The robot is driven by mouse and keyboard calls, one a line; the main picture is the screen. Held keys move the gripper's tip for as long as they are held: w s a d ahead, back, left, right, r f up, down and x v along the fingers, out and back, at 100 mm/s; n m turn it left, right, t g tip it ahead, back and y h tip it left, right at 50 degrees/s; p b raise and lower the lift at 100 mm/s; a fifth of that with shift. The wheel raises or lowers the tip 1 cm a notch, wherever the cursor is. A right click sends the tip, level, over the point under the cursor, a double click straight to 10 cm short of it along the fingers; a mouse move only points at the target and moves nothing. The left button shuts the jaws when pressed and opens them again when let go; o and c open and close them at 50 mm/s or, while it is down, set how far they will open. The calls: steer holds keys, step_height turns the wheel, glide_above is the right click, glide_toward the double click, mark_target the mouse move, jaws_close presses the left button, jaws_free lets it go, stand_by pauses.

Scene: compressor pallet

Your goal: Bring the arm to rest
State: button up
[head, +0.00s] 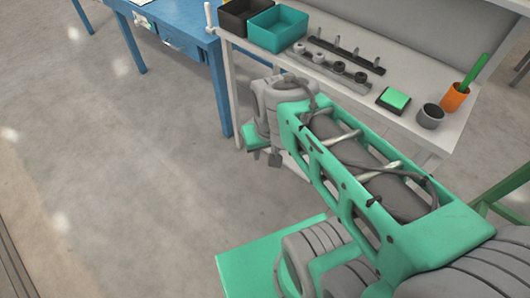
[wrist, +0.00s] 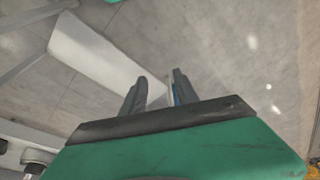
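My arm, green and grey, reaches from the lower right of the head view to a bent wrist beside the workbench's front left. My gripper (wrist: 160,78) shows in the wrist view as two dark fingers standing apart over the grey floor. I see no held object between them; a small pale and blue patch shows in the gap, and I cannot tell what it is. In the head view the gripper (head: 274,158) hangs below the wrist, mostly hidden, with a dark tip showing.
A white workbench (head: 440,150) holds a teal bin (head: 278,28), a black bin (head: 238,16), racks with small parts, a green-topped block (head: 393,99), a grey cup (head: 430,116) and an orange cup (head: 454,97). A blue table (head: 185,20) stands behind. The floor at left is clear.

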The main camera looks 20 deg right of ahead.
steer(key=shift+s+a+n+g, duration=0.3)
steer(key=shift+s+a+n, duration=0.1)
steer(key=shift+s+a, duration=0.35)
steer(key=shift+w+r, duration=0.1)
steer(key=w+p+v, duration=0.1)
steer(key=p+v, duration=0.7)
steer(key=v, duration=0.1)
steer(key=w+p+v, duration=0.2)
steer(key=p+v, duration=0.6)
steer(key=shift+w+r+t, duration=0.4)
steer(key=shift+w+r, duration=0.3)
steer(key=shift+r, duration=0.1)
steer(key=shift+d, duration=0.15)
